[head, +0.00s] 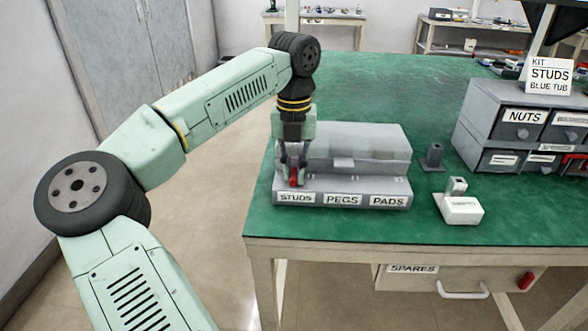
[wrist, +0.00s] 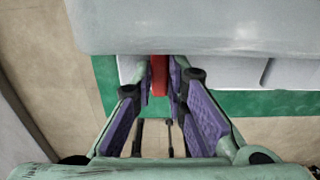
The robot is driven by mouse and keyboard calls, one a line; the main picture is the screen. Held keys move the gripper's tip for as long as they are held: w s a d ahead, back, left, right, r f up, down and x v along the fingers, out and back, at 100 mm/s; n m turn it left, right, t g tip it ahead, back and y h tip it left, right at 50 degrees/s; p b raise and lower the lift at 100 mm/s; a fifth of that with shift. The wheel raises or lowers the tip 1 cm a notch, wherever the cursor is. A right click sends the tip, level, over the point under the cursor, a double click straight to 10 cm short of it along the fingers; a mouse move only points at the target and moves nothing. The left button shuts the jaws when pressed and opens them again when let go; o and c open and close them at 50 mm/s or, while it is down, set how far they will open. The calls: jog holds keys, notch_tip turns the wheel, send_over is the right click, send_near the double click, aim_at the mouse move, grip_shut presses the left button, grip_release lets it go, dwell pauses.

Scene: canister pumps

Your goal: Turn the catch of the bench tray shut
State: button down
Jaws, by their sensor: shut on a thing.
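The bench tray (head: 340,198) is a grey box near the front left of the green bench, with STUDS, PEGS and PADS labels on its front. Its lid (head: 380,146) looks down over the tray. The red catch (head: 294,177) is at the tray's front left; it also shows in the wrist view (wrist: 159,75). My gripper (head: 297,172) points down at the front left of the tray. In the wrist view its two purple-padded fingers (wrist: 160,92) are closed on either side of the red catch. The fingers hide part of the catch, and its exact angle is hard to tell.
A small white block (head: 461,209) and a dark grey holder (head: 433,157) stand right of the tray. Grey drawers (head: 520,127) marked NUTS and a STUDS sign (head: 549,76) are farther right. A SPARES drawer (head: 430,279) hangs below the bench. The green top behind the tray is clear.

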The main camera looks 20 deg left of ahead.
aim_at(294, 173)
jog(key=shift+r, duration=0.1)
dwell(0.3)
jog(key=c, duration=1.9)
grip_release()
notch_tip(294, 173, up, 12)
